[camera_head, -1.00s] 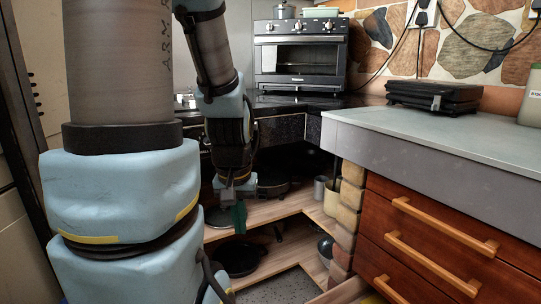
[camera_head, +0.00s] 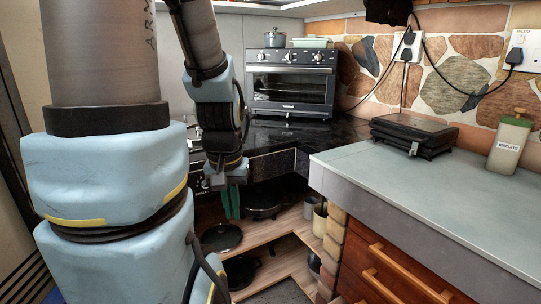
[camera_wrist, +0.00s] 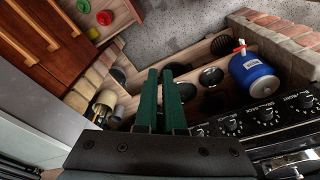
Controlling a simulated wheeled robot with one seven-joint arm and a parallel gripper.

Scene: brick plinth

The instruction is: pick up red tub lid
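A small round red piece, which looks like the red tub lid (camera_wrist: 104,17), lies at the upper left of the wrist view, in what looks like an open drawer. It does not show in the head view. My gripper (camera_wrist: 160,72) has two long green fingers with a narrow gap between them and nothing held. In the head view my gripper (camera_head: 231,208) hangs in front of the low corner shelves. It is well apart from the red piece.
A green round piece (camera_wrist: 83,6) and a yellow-green one (camera_wrist: 92,33) lie near the red piece. Wooden drawers (camera_head: 375,278) stand under the grey counter (camera_head: 420,185) at right. Dark pans (camera_head: 222,237) sit on the shelves. A blue jug (camera_wrist: 253,75) stands by a brick pillar.

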